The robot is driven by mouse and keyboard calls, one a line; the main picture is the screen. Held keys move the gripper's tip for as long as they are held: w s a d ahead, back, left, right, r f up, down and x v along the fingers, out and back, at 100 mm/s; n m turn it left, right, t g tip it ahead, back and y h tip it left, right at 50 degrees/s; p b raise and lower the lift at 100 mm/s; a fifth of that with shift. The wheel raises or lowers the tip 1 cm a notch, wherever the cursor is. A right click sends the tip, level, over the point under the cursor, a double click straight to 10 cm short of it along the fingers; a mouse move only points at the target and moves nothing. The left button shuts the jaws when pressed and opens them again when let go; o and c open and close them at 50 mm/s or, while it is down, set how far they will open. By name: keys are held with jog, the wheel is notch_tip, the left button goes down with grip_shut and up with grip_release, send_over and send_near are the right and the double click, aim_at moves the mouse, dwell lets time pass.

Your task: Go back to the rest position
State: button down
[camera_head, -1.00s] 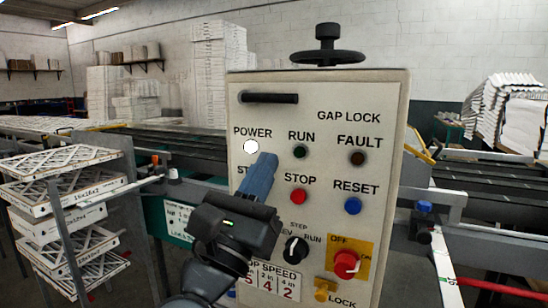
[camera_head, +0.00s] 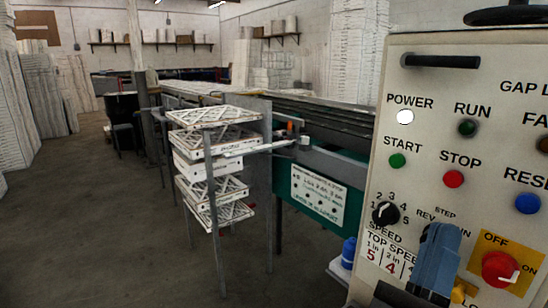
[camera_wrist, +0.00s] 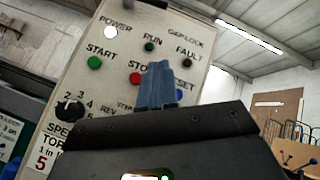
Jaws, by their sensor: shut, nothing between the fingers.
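My gripper (camera_head: 437,258) is shut and empty, its blue fingers pointing up in front of the lower part of the control panel (camera_head: 425,75). In the wrist view the shut fingers (camera_wrist: 157,84) show in front of the panel, covering part of the STOP and RESET lettering. The white POWER lamp (camera_head: 405,117) is bright. The green START button (camera_head: 397,160), red STOP button (camera_head: 453,179) and blue RESET button (camera_head: 527,203) are uncovered in the head view. The fingers hide part of the STEP/REV/RUN switch area. I cannot tell whether they touch the panel.
A rack of boxed filters (camera_head: 215,117) stands left of the panel, beside a conveyor (camera_head: 330,112). The red knob on a yellow plate (camera_head: 501,269) is just right of my gripper. Open floor (camera_head: 110,230) lies at the left.

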jog(key=s+d+f+n+g+y, duration=0.1)
jog(key=s+f+n+g+y, duration=0.1)
jog(key=s+f+n+y, duration=0.3)
jog(key=s+d+f+n+g+y, duration=0.1)
jog(key=s+f+n+y, duration=0.5)
jog(key=s+n, duration=0.8)
jog(key=s+d+f+n+g+y, duration=0.1)
jog(key=s+f+n+g+y, duration=0.2)
jog(key=n, duration=1.3)
jog(key=s+f+y, duration=0.3)
jog(key=s+f, duration=0.2)
jog(key=s, duration=0.2)
jog(key=shift+s+f+n, duration=0.25)
jog(key=shift+n, duration=0.15)
